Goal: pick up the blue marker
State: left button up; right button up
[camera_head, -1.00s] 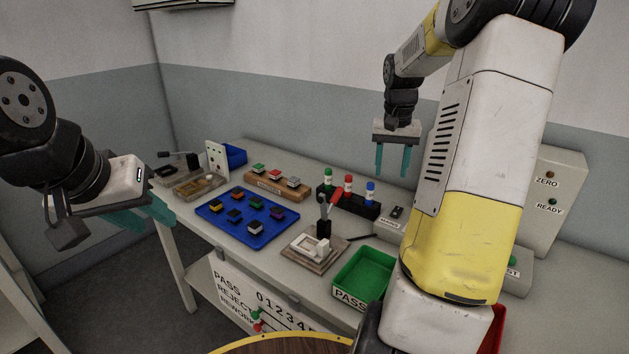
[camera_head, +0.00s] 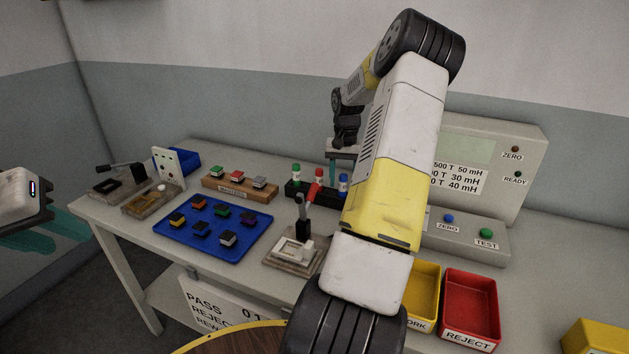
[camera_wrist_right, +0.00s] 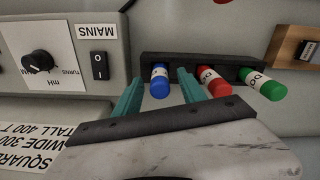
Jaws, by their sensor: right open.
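The blue marker (camera_head: 343,184) stands at the right end of a black holder (camera_head: 294,189), partly hidden by my right arm in the head view. In the right wrist view the blue marker (camera_wrist_right: 159,82) shows between the two teal fingers of my right gripper (camera_wrist_right: 160,76). That gripper is open, with a gap on each side of the marker. In the head view my right gripper (camera_head: 333,172) is mostly hidden by the arm. My left gripper (camera_head: 60,226) is at the left edge, away from the table, and its opening is unclear.
A red marker (camera_wrist_right: 214,83) and a green marker (camera_wrist_right: 262,84) stand in the same holder, the red one close to a finger. A grey box with a MAINS switch (camera_wrist_right: 98,66) is on the other side. A blue tray (camera_head: 247,242) with several parts lies left of a lever fixture (camera_head: 304,243).

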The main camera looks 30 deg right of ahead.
notch_tip(320, 180, down, 2)
grip_shut()
dwell(0.3)
jog(key=shift+r, duration=0.15)
notch_tip(320, 180, up, 10)
jog(key=shift+f, duration=0.1)
dwell(0.3)
